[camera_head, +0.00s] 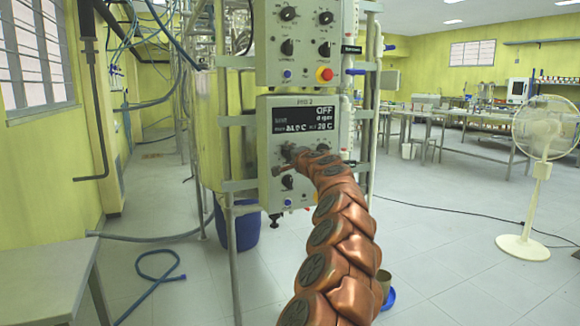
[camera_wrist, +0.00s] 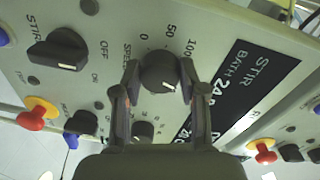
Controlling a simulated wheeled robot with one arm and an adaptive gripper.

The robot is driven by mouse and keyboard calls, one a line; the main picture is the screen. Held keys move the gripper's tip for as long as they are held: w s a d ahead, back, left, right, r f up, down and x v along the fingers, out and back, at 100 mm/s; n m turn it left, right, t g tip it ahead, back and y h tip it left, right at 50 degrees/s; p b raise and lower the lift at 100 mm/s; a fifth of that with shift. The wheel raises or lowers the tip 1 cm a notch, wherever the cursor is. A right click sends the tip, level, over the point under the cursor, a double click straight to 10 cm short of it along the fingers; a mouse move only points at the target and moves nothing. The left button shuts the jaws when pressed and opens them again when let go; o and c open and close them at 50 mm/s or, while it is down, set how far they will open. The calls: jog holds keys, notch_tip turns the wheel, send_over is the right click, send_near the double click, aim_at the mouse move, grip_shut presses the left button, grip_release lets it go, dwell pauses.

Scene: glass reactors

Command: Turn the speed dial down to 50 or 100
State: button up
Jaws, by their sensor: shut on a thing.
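The black round speed dial (camera_wrist: 160,76) sits on the grey control panel (camera_wrist: 120,22) in the wrist view. The marks 0, 50 and 100 are printed beside it. A small pale mark shows on the dial, but I cannot tell which number it points to. My gripper (camera_wrist: 157,72) has one finger on each side of the dial and is shut on it. In the head view my gripper (camera_head: 290,155) is at the lower control box (camera_head: 268,190), just below its display (camera_head: 306,119), and my arm hides part of the panel. The display reads OFF at the top.
A black STIR switch (camera_wrist: 58,50) with OFF and ON labels is left of the dial. Red knobs on yellow bases (camera_wrist: 38,112) are near the panel edges. An upper control box (camera_head: 306,40) hangs above. A fan (camera_head: 540,140) stands on the right, and the floor between is open.

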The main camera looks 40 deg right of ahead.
jog(key=n+b, duration=0.4)
jog(key=f+n+b, duration=0.1)
jog(key=n+b, duration=0.1)
jog(key=b, duration=0.1)
jog(key=shift+h, duration=0.3)
jog(key=n+b, duration=0.2)
jog(key=shift+d+r+n, duration=0.1)
jog(key=shift+n, duration=0.3)
jog(key=shift+r+n+b, duration=0.15)
jog(key=shift+n+b, duration=0.5)
jog(key=shift+n, duration=1.05)
jog(key=o, duration=1.1)
jog(key=shift+o, duration=0.2)
jog(key=shift+s+r, duration=0.1)
